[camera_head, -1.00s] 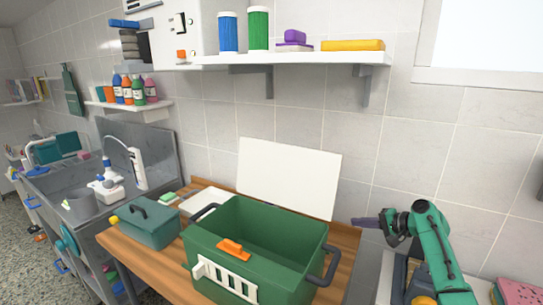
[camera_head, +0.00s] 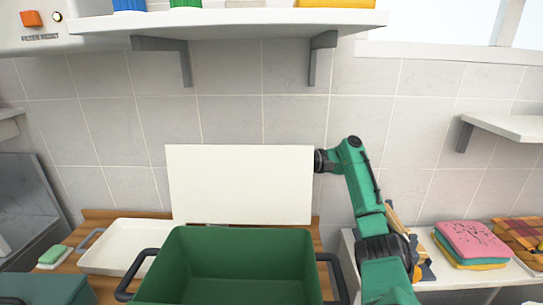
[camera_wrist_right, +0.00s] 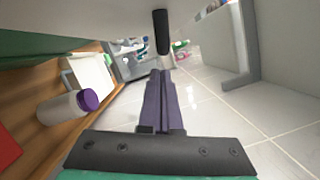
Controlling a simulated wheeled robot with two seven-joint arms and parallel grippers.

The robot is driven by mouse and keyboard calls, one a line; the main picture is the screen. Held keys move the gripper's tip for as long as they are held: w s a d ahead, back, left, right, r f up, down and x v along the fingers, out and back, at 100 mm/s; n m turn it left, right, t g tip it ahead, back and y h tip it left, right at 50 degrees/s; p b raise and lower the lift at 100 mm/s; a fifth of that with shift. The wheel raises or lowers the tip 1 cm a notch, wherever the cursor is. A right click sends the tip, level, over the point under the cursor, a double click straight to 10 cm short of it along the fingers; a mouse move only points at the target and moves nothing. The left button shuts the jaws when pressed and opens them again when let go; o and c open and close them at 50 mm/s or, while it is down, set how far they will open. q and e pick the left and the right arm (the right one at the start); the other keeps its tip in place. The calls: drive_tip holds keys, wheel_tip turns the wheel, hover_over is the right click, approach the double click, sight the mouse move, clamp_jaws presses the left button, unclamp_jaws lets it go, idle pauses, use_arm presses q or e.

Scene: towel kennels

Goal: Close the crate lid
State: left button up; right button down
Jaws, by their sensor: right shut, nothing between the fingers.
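The green crate (camera_head: 235,262) stands on the wooden bench with its top open. Its white lid (camera_head: 240,185) stands upright at the crate's back edge, in front of the tiled wall. My right arm reaches in from the right, and its wrist is at the lid's right edge; its fingers are hidden behind the lid in the head view. In the right wrist view the right gripper (camera_wrist_right: 160,76) is shut and empty, pointing along the gap between wall and lid. The pale panel across the top there looks like the lid (camera_wrist_right: 75,18), with a dark handle-like bar (camera_wrist_right: 161,32) near the fingertips. My left gripper is not in view.
A white tray (camera_head: 125,245) and a green sponge (camera_head: 53,254) lie left of the crate. A shelf (camera_head: 230,22) hangs above the lid. Folded towels (camera_head: 470,243) lie on the right. A purple-capped bottle (camera_wrist_right: 66,106) shows in the wrist view.

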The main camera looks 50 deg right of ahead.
sight(247, 162)
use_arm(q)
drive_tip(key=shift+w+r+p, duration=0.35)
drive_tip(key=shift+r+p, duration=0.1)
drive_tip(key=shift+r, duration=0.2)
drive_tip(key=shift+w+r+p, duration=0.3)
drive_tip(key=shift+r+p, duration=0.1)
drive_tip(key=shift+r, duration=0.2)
use_arm(e)
drive_tip(key=x, duration=0.5)
drive_tip(key=shift+w+a, duration=0.15)
drive_tip(key=shift+w, duration=0.15)
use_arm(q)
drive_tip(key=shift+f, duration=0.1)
use_arm(e)
drive_tip(key=shift+w, duration=0.1)
